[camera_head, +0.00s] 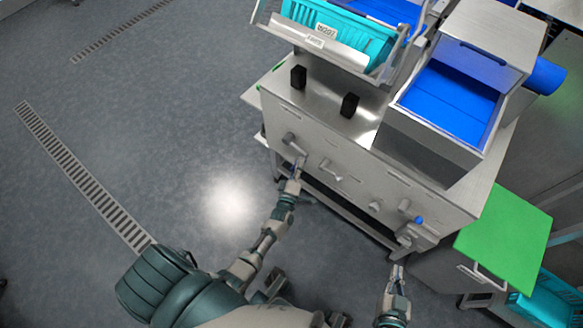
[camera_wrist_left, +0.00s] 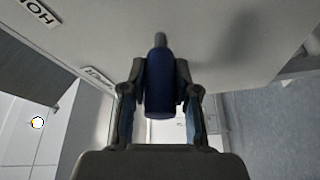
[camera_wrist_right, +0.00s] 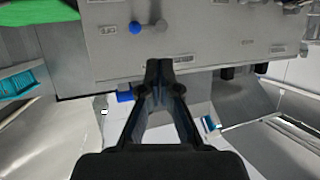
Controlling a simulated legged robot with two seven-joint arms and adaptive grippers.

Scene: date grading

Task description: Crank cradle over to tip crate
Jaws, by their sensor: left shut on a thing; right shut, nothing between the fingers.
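The teal crate (camera_head: 345,35) sits in the metal cradle (camera_head: 315,42) at the top of the steel machine and looks tilted. My left gripper (camera_head: 296,170) is at the machine's front panel, shut on the dark blue crank handle (camera_wrist_left: 160,85), which lies between its fingers in the left wrist view. The crank's arm (camera_head: 293,143) shows just above the gripper in the head view. My right gripper (camera_head: 396,272) is shut and empty, apart from the panel at its lower right; its closed fingers also show in the right wrist view (camera_wrist_right: 163,75).
A steel bin with a blue inside (camera_head: 455,100) stands right of the cradle. Two black blocks (camera_head: 349,105) stand on the worktop. A blue knob (camera_head: 419,220) is on the panel's right side. A green-topped cart (camera_head: 505,238) stands at right. The floor at left is open.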

